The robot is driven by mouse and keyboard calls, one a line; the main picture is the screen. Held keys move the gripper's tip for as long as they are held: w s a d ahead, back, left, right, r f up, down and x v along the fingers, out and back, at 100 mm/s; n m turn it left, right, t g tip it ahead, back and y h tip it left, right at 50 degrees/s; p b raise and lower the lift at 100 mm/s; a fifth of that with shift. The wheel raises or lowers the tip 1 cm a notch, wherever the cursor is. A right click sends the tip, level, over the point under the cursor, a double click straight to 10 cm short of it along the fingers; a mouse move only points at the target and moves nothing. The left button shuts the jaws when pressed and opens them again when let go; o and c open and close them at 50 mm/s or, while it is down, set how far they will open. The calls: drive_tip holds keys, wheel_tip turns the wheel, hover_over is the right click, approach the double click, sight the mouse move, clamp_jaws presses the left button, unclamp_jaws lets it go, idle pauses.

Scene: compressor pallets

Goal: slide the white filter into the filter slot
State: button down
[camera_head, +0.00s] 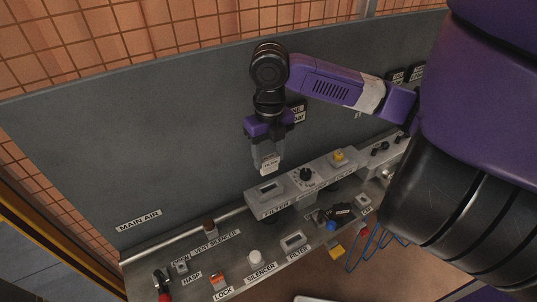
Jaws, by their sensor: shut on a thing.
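My gripper (267,157) points down in front of the grey panel, shut on the small white filter (269,165). Dark lettering shows on the filter's front, too small to read. The filter slot (267,189) is a dark opening in the top of a light grey box labelled FILTER. The filter appears a little above and behind this slot in the picture; the exact gap cannot be told. Part of the filter is hidden between the fingers.
A black knob (306,175) and a yellow part (339,156) stand right of the slot. The lower shelf holds a white silencer (255,257), a second FILTER-labelled holder (293,240), a red lock (217,281) and blue hoses (362,248).

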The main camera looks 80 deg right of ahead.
sight(270, 172)
drive_tip(key=shift+f, duration=0.2)
wheel_tip(270, 172, down, 6)
drive_tip(key=b, duration=0.5)
drive_tip(key=shift+r, duration=0.25)
drive_tip(key=shift+f+b, duration=2.05)
drive_tip(key=shift+b, duration=0.6)
idle(1.3)
drive_tip(key=c, duration=0.5)
unclamp_jaws()
drive_tip(key=shift+r, duration=0.1)
drive_tip(key=shift+r, duration=3.85)
